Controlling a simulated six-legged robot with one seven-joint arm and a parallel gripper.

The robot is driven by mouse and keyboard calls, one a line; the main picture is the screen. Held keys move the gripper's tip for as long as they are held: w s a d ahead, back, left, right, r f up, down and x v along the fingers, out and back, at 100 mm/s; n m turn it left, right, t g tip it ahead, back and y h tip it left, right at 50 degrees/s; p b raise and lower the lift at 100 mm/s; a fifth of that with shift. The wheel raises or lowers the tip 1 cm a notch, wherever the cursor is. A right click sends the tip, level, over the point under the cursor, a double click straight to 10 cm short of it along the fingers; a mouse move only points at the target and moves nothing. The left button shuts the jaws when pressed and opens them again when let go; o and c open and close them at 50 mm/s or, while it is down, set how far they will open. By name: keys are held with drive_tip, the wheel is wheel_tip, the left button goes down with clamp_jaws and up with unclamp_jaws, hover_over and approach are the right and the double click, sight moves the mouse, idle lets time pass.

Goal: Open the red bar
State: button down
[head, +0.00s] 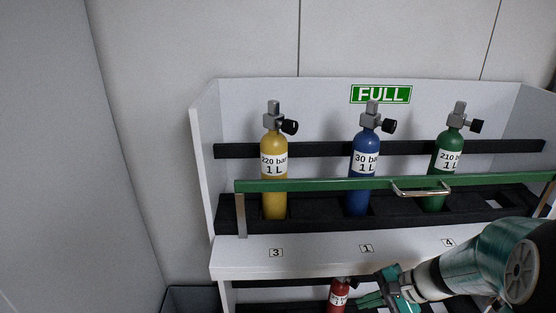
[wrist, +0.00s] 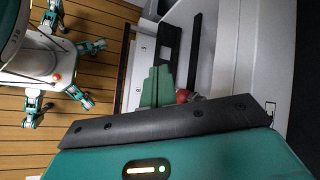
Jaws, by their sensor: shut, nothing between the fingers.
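My gripper (head: 366,300) is at the lower right of the head view, below the upper shelf's front edge and beside a red cylinder (head: 338,292). In the wrist view my green fingers (wrist: 158,86) are together and empty. A small red rounded thing (wrist: 183,96) shows just beside them, partly hidden by my gripper's body. Most of the lower shelf is hidden.
Yellow (head: 274,190), blue (head: 357,198) and green (head: 437,190) cylinders stand behind the green bar. A FULL sign (head: 381,94) is on the back panel. A dark box (head: 190,300) lies at lower left. Plank floor (wrist: 105,25) shows in the wrist view.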

drive_tip(key=s+a+r+n+t+h, duration=0.1)
drive_tip(key=s+a+r+n+h, duration=0.1)
drive_tip(key=s+r+n+h, duration=0.2)
drive_tip(key=s+a+r+n+t+h, duration=0.1)
drive_tip(key=s+a+r+n+h, duration=0.2)
drive_tip(key=s+r+n, duration=0.4)
wheel_tip(320, 180, up, 6)
drive_tip(key=shift+s+a+f+n+t+h, duration=0.2)
drive_tip(key=shift+s+f+n+t+h, duration=0.05)
drive_tip(key=shift+s+n+t+h, duration=0.15)
